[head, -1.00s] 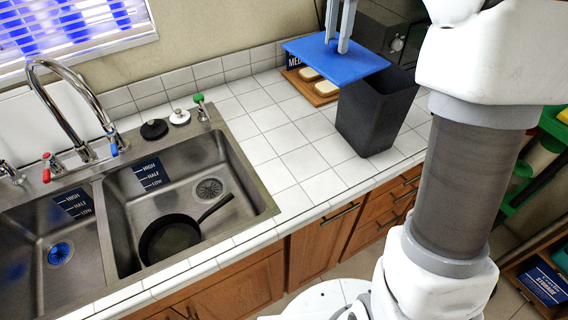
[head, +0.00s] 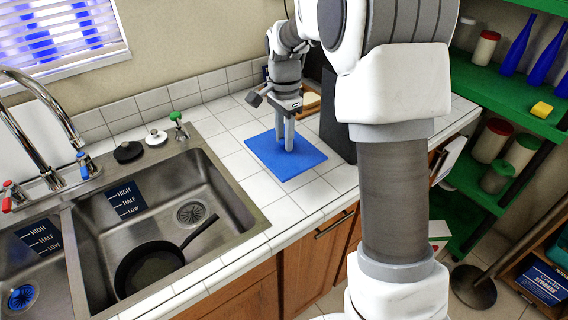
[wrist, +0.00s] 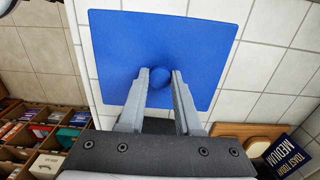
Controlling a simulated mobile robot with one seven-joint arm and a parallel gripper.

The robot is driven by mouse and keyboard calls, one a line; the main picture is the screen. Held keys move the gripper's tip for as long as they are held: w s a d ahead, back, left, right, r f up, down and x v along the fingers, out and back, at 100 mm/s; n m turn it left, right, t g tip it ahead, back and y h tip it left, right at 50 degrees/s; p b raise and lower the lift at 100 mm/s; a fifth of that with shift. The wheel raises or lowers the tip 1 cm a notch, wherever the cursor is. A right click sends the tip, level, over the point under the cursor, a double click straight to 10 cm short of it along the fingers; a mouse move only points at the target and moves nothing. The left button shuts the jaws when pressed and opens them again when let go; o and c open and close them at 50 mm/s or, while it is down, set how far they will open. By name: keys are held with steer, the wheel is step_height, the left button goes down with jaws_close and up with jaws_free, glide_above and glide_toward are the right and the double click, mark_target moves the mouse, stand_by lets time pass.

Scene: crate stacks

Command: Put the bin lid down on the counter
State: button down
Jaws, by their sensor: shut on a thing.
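The bin lid (head: 266,160) is a flat blue square with a round blue knob. In the head view it lies level at the tiled counter (head: 240,190), between the sink and the bin; I cannot tell whether it touches the tiles. My gripper (head: 286,146) points down from above, its two grey fingers at the middle of the lid. In the wrist view the fingers are shut on the knob (wrist: 160,78) of the lid (wrist: 205,45). The dark bin (head: 335,125) stands on the counter just right of the lid, partly hidden by my arm.
The steel sink (head: 225,195) holds a black pan (head: 148,268). Stoppers (head: 128,152) and a green-topped item (head: 178,122) stand behind it. A toast board (wrist: 250,132) lies beyond the lid. Green shelves (head: 490,100) with jars and bottles stand at right. Free tiles lie left of the lid.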

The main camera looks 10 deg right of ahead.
mark_target(284, 156)
steer(key=shift+f+b, duration=0.3)
steer(key=shift+f, duration=2.85)
steer(key=shift+f, duration=0.1)
steer(key=c, duration=0.6)
jaws_free()
